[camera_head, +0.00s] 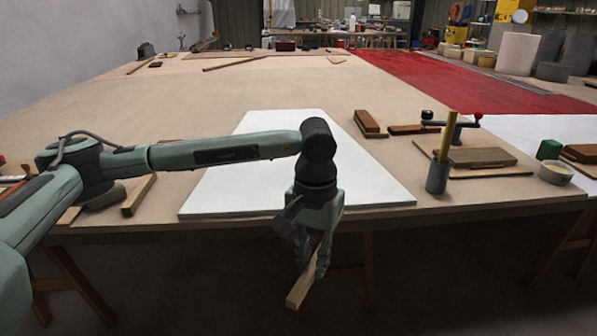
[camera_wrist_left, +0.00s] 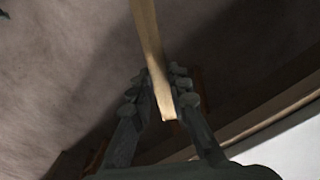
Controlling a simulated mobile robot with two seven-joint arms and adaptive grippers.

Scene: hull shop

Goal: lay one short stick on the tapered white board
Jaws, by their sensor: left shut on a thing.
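The tapered white board (camera_head: 370,185) lies flat on the large table, narrow end away from me, its wide edge near the table's front edge. My left gripper (camera_head: 312,262) hangs in front of the table edge and is shut on a short wooden stick (camera_head: 300,289). The stick is held tilted, below the tabletop and apart from the board. In the left wrist view the stick (camera_wrist_left: 152,60) runs up from between the fingers of the left gripper (camera_wrist_left: 163,100), and a corner of the white board (camera_wrist_left: 290,152) shows at lower right. My right gripper is not seen.
Another wooden stick (camera_head: 139,195) lies left of the board. The table behind the board is mostly clear.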

